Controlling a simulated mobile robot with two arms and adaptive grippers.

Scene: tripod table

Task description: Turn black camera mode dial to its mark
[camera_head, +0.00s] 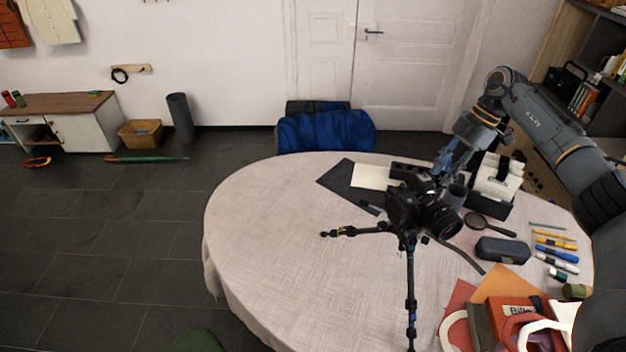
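The black camera (438,217) sits on top of a tripod (410,285), with its lens facing right and toward the front. Its mode dial is too small and dark to make out, and the top of the camera is partly covered by my gripper. My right gripper (438,174) comes in from the right and points down at the camera's top. Its fingertips are close to the camera body; I cannot tell whether they touch it or how far apart they are. My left gripper is not in view.
The round table (270,240) has clear cloth on its left. Right of the camera lie a magnifying glass (478,221), a dark case (503,250), several pens and a white card box (497,178). Books and a bag (510,325) crowd the front right.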

